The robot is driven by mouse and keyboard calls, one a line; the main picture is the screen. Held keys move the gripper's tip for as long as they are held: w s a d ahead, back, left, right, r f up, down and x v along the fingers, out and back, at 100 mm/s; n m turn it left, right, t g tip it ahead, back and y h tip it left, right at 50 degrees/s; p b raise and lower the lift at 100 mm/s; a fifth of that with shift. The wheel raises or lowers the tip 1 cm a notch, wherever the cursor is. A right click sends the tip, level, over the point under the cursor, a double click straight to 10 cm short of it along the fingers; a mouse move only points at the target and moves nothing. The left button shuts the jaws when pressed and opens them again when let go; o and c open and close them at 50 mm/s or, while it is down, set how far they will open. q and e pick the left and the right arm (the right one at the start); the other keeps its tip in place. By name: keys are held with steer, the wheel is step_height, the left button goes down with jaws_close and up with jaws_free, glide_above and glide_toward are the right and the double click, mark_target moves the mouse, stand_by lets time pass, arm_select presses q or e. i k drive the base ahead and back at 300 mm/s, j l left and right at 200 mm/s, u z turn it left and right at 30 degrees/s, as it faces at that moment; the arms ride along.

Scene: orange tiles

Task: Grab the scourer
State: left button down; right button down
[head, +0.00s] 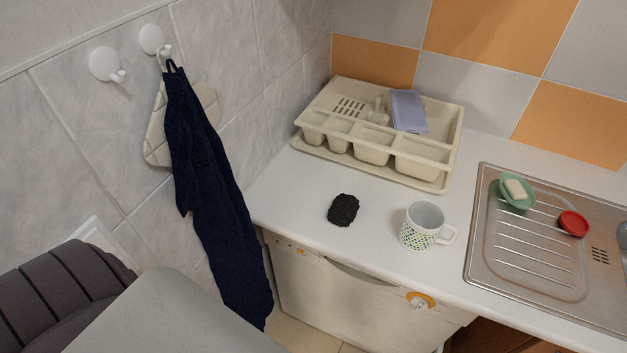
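The scourer (343,209) looks like a dark, almost black, rough oval pad. It lies flat on the white counter (290,190) in the head view, left of a mug and in front of the dish rack. Nothing covers it. Neither of my grippers shows in the head view.
A white patterned mug (420,228) stands right of the scourer. A cream dish rack (420,182) with a bluish cloth (408,111) is behind. The metal sink drainer (483,245) holds a green soap dish (515,203) and a red item (573,223). A dark towel (205,170) hangs left.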

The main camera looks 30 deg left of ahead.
mark_target(342, 212)
steer(key=k+u, duration=0.15)
steer(key=u, duration=0.55)
